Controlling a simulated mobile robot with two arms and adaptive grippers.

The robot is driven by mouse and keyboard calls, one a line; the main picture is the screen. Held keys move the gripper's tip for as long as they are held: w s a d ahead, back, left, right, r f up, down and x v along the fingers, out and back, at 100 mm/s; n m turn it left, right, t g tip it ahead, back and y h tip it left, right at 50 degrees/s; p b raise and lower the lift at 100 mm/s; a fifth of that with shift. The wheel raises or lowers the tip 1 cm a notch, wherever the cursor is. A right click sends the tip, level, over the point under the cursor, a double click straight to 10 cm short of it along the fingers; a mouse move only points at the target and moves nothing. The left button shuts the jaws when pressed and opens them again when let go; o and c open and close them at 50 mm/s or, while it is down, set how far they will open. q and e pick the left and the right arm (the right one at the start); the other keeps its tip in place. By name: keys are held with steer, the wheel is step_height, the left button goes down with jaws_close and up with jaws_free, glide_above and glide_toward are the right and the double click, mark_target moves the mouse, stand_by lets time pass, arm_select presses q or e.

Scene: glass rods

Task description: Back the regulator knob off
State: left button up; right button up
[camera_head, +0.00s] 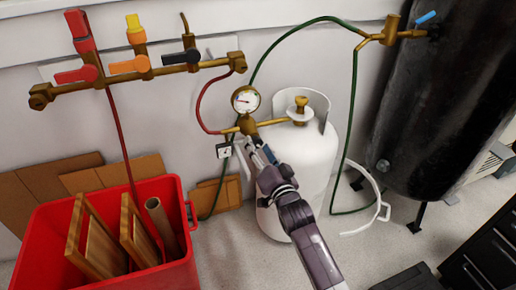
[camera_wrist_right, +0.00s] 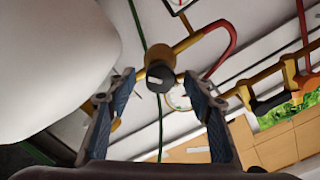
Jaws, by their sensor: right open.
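The regulator (camera_head: 247,125) is a brass body with a round white gauge (camera_head: 246,99) above it, beside the valve of the white gas cylinder (camera_head: 302,160). Its knob (camera_wrist_right: 160,74), dark and round with a white mark, faces the right wrist camera. My right gripper (camera_head: 254,146) reaches up from below to the regulator in the head view. In the right wrist view, its blue-padded fingers (camera_wrist_right: 158,88) are open on either side of the knob, with gaps visible. The head view hides the knob behind the gripper. My left gripper is not in view.
A brass manifold (camera_head: 190,68) with coloured valve handles runs along the wall at left. A red crate (camera_head: 60,225) holds boards and a tube. A dark tank (camera_head: 435,100) stands at right. Red (camera_head: 199,105) and green (camera_head: 353,110) hoses pass near the regulator.

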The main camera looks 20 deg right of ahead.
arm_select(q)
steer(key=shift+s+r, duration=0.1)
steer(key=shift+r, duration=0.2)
arm_select(e)
steer(key=shift+w, duration=0.4)
steer(key=shift+c, duration=0.6)
steer(key=c, duration=1)
steer(key=shift+c, duration=0.2)
steer(key=n+p, duration=0.1)
steer(key=n, duration=0.1)
steer(key=n+p, duration=0.1)
steer(key=p, duration=0.1)
steer(key=shift+r+n, duration=0.2)
steer(key=shift+n, duration=0.2)
steer(key=n+p, duration=0.2)
steer(key=n, duration=0.2)
steer(key=shift+f+n, duration=0.1)
steer(key=shift+n, duration=0.2)
arm_select(q)
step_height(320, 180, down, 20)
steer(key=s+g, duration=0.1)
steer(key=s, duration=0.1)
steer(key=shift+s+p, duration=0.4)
steer(key=shift+p, duration=0.05)
arm_select(e)
steer(key=shift+n, duration=0.8)
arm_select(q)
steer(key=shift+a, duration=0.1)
